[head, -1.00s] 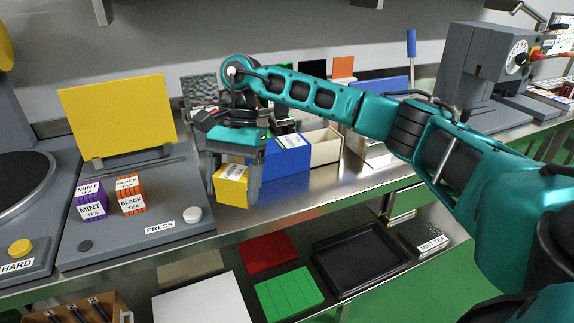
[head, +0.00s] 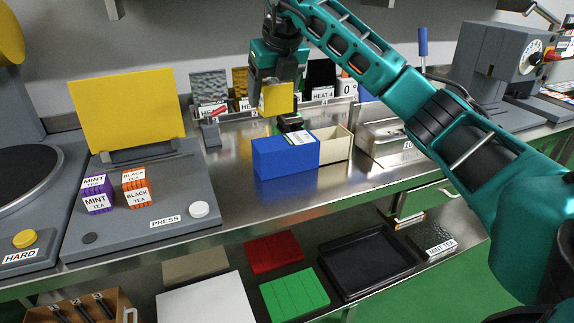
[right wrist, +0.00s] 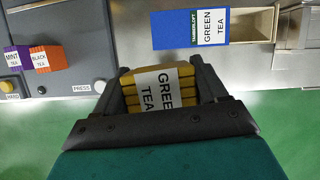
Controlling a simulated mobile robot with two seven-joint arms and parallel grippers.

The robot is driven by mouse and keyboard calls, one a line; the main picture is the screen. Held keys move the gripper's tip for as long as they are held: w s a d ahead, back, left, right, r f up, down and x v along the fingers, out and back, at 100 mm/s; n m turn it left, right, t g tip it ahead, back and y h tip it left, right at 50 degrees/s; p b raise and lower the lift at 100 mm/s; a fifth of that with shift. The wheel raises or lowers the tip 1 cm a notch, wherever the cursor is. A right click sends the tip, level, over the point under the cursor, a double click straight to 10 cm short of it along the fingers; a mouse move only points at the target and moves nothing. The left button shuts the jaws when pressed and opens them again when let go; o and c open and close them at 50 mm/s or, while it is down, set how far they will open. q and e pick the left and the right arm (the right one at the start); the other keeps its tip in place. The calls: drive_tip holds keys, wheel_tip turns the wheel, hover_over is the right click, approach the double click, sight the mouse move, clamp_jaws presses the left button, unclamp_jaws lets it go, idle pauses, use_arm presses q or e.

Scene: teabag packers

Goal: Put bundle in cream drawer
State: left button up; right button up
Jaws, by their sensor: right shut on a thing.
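The bundle (head: 276,98) is a yellow block. In the right wrist view it shows as stacked yellow packets (right wrist: 184,90) with a white GREEN TEA label. My right gripper (head: 278,92) is shut on it, with one finger on each side, and holds it up clear of the bench. The cream drawer (head: 337,146) sticks out of the right end of a blue box (head: 285,158) and is open at the top. In the right wrist view the drawer (right wrist: 250,22) lies ahead and right of the bundle and looks empty. My left gripper is not in view.
A press (head: 150,190) with a yellow plate stands left, holding purple MINT TEA and orange BLACK TEA blocks. A metal box (head: 388,140) stands right of the drawer. Labelled racks (head: 322,104) line the back. Bare metal bench (head: 235,195) lies in front of the blue box.

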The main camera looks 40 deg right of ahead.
drive_tip(key=shift+d+m, duration=0.3)
drive_tip(key=shift+m, duration=0.1)
drive_tip(key=shift+h, duration=0.3)
wheel_tip(320, 180, down, 20)
drive_tip(key=shift+r+b, duration=0.15)
drive_tip(key=shift+b, duration=0.6)
drive_tip(key=o, duration=1.1)
